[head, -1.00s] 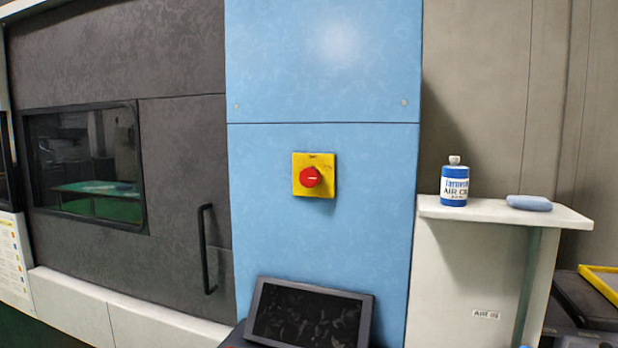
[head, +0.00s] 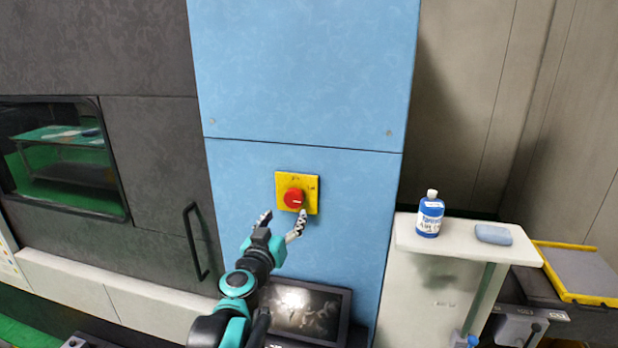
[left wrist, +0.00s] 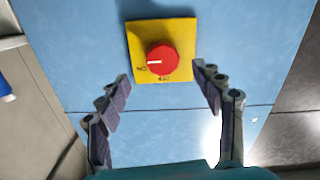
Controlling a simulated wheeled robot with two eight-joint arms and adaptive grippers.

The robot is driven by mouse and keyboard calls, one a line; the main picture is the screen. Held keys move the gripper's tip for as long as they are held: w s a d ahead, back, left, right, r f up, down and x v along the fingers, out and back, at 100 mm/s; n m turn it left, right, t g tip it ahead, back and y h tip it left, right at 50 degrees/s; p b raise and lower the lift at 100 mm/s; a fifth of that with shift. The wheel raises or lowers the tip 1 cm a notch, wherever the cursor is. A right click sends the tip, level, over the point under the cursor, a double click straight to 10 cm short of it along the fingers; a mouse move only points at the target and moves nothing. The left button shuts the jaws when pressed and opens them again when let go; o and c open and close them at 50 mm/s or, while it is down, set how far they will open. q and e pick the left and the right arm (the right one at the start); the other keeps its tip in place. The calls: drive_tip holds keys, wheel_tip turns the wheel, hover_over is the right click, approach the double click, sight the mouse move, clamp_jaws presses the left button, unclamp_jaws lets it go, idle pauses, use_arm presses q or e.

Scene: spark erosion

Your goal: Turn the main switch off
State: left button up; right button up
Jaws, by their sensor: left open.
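The main switch is a red round knob (head: 293,198) on a square yellow plate (head: 311,183), fixed to the blue panel. A white mark shows on the knob. In the left wrist view the red knob (left wrist: 162,60) and yellow plate (left wrist: 160,28) lie ahead, between and beyond the fingertips. My left gripper (head: 284,219) is open and empty, just below the knob in the head view; it also shows in the left wrist view (left wrist: 160,80), its two fingers spread apart. I see no contact with the knob. My right gripper is not in view.
A dark screen (head: 305,310) is below the switch, partly behind my left arm. A black door handle (head: 194,241) is to the left.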

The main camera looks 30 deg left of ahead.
sight(292, 200)
use_arm(q)
drive_tip(key=x, duration=0.8)
drive_tip(key=shift+s+a+r+p, duration=0.1)
drive_tip(key=shift+a+r+p, duration=0.05)
drive_tip(key=shift+r+p, duration=0.2)
drive_tip(key=shift+f, duration=0.1)
drive_tip(key=c, duration=1.2)
